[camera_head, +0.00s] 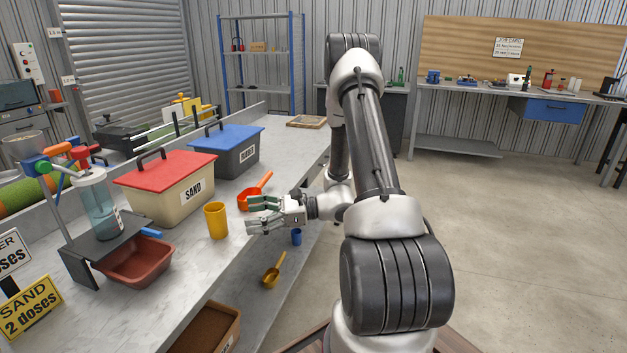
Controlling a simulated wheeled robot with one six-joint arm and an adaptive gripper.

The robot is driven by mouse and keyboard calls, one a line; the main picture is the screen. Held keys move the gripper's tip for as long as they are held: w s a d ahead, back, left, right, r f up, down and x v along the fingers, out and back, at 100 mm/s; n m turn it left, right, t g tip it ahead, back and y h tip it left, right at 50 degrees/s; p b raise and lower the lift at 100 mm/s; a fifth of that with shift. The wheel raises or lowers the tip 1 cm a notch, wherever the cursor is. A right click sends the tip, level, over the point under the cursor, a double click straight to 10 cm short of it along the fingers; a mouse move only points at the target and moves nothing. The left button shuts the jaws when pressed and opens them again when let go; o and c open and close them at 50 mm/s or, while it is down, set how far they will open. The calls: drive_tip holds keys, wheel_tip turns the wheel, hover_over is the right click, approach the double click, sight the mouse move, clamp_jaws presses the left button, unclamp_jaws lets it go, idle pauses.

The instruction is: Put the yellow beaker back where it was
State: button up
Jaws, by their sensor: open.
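The yellow beaker (215,222) stands upright on the grey workbench, in front of the cream SAND bin. My gripper (254,214) is open and empty. It lies just right of the beaker, with its fingers pointing left towards it. A small gap shows between the fingertips and the beaker. The beaker's former place is not marked in this view.
The red-lidded SAND bin (165,190) and blue-lidded bin (231,152) stand behind. An orange scoop (250,197) lies by my gripper. A brown tray (135,265) sits left, near the dispenser (97,205). A yellow scoop (272,275) and blue cup (297,237) lie lower, beyond the bench edge.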

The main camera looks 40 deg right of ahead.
drive_tip(key=s+a+r+n+g+h, duration=0.2)
drive_tip(key=s+r+n+g+h, duration=0.1)
drive_tip(key=s+r+n+g, duration=0.4)
drive_tip(key=s+a+r+n+g+h, duration=0.2)
drive_tip(key=s+r+n, duration=0.35)
drive_tip(key=s, duration=0.35)
drive_tip(key=s+d+r+n+t+h, duration=0.5)
drive_tip(key=s+d+r+n+h, duration=0.3)
drive_tip(key=s+d+n+h, duration=0.1)
drive_tip(key=shift+d+r+n+h, duration=0.25)
drive_tip(key=shift+d+n+h, duration=0.4)
drive_tip(key=shift+d, duration=0.35)
